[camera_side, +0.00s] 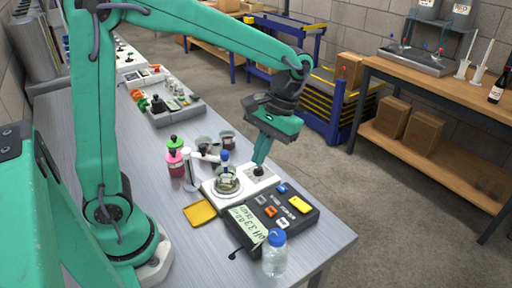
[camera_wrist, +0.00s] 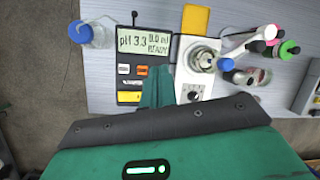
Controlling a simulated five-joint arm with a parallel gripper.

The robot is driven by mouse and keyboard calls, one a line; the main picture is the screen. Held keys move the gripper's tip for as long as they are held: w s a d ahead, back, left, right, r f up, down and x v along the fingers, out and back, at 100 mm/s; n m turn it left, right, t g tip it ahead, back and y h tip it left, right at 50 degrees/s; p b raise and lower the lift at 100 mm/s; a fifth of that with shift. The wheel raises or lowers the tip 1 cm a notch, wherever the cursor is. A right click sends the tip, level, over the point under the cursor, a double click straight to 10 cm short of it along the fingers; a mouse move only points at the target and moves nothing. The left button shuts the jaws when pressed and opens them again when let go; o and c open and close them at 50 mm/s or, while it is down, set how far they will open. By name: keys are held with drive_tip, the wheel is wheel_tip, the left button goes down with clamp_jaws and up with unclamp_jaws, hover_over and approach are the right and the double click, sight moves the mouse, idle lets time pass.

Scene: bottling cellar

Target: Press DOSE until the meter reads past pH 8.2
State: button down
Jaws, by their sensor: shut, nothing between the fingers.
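The dark meter box (camera_side: 240,236) lies near the table's front edge; its grey-green display (camera_wrist: 143,42) reads pH 3.3, 0.0 ml, READY in the wrist view. Its keys include an orange key (camera_side: 270,211), a white key (camera_side: 283,223), a yellow key (camera_side: 299,204) and a blue key (camera_side: 282,188). I cannot read which is DOSE. A beaker (camera_side: 228,184) stands on the white stirrer (camera_wrist: 184,75) beside the box. My gripper (camera_side: 259,164) is shut and empty, above the stirrer's knob end; in the wrist view (camera_wrist: 158,72) its fingers hide part of the keys.
A capped bottle (camera_side: 274,256) stands by the box at the table edge. A yellow pad (camera_side: 200,213) lies left of the stirrer. A pink bottle (camera_side: 176,164) and small jars stand behind it. A grey tray (camera_side: 165,115) holds parts farther back. Bare table lies at left.

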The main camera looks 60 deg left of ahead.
sight(274, 209)
drive_tip(key=shift+w+d+f+n+g+y, duration=0.2)
drive_tip(key=shift+w+d+f+g, duration=0.3)
drive_tip(key=shift+f, duration=0.25)
drive_tip(key=shift+w+d+f+n+g+y, duration=0.2)
drive_tip(key=shift+w+d+f+g, duration=0.15)
drive_tip(key=shift+f+g, duration=0.3)
drive_tip(key=shift+w+d+f+n+g+y, duration=0.2)
drive_tip(key=shift+w+d+f+g, duration=0.2)
drive_tip(key=shift+f, duration=0.4)
drive_tip(key=shift+d, duration=0.1)
drive_tip(key=shift+f, duration=0.1)
drive_tip(key=shift+f, duration=4.3)
drive_tip(key=shift+f, duration=0.9)
drive_tip(key=shift+r, duration=0.9)
drive_tip(key=shift+r, duration=0.15)
